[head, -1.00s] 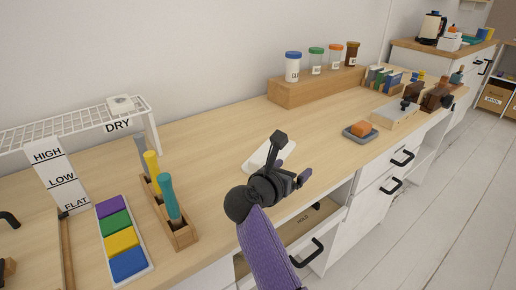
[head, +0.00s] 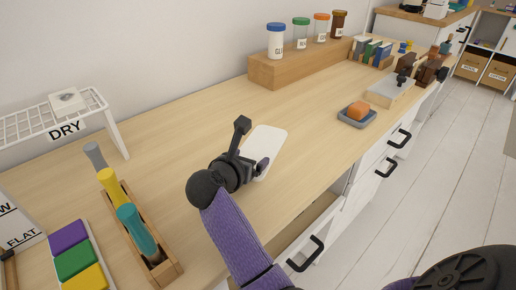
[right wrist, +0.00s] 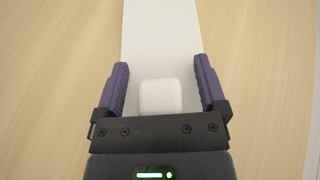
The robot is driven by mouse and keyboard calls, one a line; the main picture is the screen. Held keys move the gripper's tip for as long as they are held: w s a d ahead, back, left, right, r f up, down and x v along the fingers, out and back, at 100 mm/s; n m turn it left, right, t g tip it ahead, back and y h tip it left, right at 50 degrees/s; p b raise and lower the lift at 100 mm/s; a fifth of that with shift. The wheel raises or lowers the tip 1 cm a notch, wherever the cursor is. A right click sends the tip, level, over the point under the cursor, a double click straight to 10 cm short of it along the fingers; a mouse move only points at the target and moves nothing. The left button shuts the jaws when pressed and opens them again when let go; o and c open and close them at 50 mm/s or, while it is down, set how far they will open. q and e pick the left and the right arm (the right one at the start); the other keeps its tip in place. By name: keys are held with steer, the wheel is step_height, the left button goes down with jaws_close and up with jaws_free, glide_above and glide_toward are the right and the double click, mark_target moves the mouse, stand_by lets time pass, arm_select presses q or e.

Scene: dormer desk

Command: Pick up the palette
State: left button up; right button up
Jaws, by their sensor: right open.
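A flat white board with rounded corners, which looks like the palette (head: 267,138), lies on the desk near its front edge. My right gripper (head: 253,147) is open at the board's near left end, and its dark arm hides that end. In the right wrist view the board (right wrist: 161,40) runs away from me between the two purple-padded fingers. A raised white block (right wrist: 160,96) on it sits between the fingers of the right gripper (right wrist: 161,85), with a gap on each side. My left gripper does not show.
A wooden holder with coloured handles (head: 158,262) and a tray of colour blocks (head: 92,248) stand at the left. A wooden riser with jars (head: 300,73) is behind. A grey dish with an orange block (head: 357,113) lies to the right. Desk around the board is clear.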

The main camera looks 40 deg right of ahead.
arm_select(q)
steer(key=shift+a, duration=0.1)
arm_select(e)
steer(key=shift+a+r, duration=0.1)
steer(key=c, duration=0.8)
jaws_close()
arm_select(q)
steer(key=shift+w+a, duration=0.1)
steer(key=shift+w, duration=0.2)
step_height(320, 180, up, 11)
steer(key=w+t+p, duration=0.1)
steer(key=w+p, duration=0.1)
steer(key=p, duration=0.9)
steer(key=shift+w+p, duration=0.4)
arm_select(e)
step_height(320, 180, up, 28)
